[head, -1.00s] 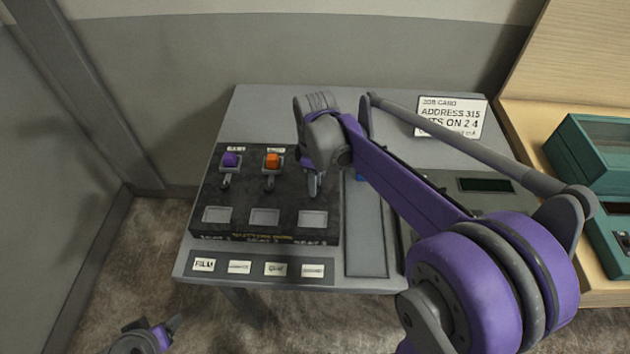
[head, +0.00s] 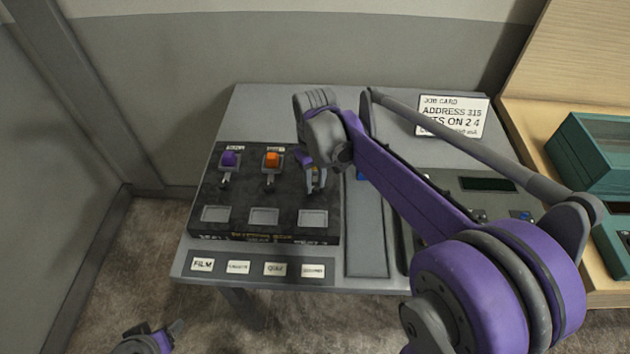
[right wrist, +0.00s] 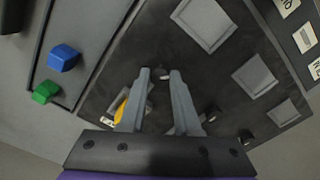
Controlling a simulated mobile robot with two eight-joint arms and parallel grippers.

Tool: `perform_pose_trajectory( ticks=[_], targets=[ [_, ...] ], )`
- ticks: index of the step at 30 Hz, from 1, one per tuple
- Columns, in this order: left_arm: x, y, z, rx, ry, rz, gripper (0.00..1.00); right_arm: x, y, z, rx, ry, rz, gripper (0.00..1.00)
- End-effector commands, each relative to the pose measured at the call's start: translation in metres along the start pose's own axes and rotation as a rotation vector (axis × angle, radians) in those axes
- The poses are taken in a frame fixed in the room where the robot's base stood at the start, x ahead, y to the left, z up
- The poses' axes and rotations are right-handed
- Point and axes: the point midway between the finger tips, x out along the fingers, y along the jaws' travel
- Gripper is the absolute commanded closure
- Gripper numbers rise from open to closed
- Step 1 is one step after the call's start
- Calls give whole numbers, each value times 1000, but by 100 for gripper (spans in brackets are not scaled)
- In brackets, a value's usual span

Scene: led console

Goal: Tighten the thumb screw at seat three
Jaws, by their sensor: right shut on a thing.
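The dark seat board (head: 290,221) lies on the grey table, with a purple block (head: 229,159) in the left seat and an orange block (head: 272,160) in the middle one. My right gripper (head: 316,190) is over the third, right-hand seat and hides most of it. In the right wrist view my right gripper (right wrist: 161,73) is shut on the small dark thumb screw (right wrist: 161,77), mostly hidden between its fingertips. A yellow block (right wrist: 122,106) shows beside the left finger. My left gripper (head: 166,338) is low at the bottom left, off the table; its jaw opening is unclear.
Blue (right wrist: 63,58) and green (right wrist: 45,92) blocks lie in the tray beside the board. Label cards (head: 238,267) line the front edge. A job card (head: 453,116) stands at the back, a teal case (head: 600,150) at right. My right arm crosses the table's right half.

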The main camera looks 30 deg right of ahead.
Motion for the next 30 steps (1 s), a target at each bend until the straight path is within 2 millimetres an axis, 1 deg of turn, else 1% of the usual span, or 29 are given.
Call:
perform_pose_trajectory(
  ticks=[30],
  targets=[
    [8, 0, 8, 0, -7, 0, 29, -2, -1, -1, 966, 2, 0, 100]
  ],
)
